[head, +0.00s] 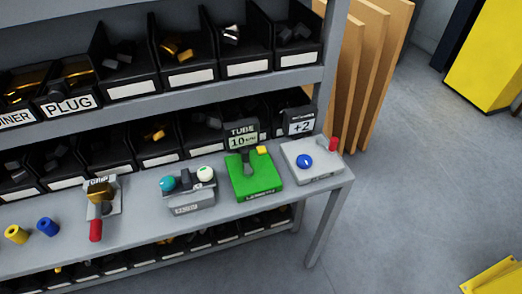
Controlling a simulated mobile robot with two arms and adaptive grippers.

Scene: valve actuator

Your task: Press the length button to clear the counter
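A green device (268,181) stands on the grey shelf top. A sign behind it (241,136) reads "TUBE" above "10". It carries a yellow button (262,150) at its back right corner and a dark grey upright part in its middle. The small label on its front edge appears to read "LENGTH", but is blurred. To its right is a light grey device (318,174) with a blue round button (304,161), a red knob (333,144) and a sign (301,124) reading "+2". Neither of my grippers is in view.
Left of the green device is a grey box (193,200) with a teal and a white knob. Further left are a red-handled device (97,227) and blue (47,227) and yellow (15,234) cylinders. Black bins fill the shelves behind. Floor is open at right.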

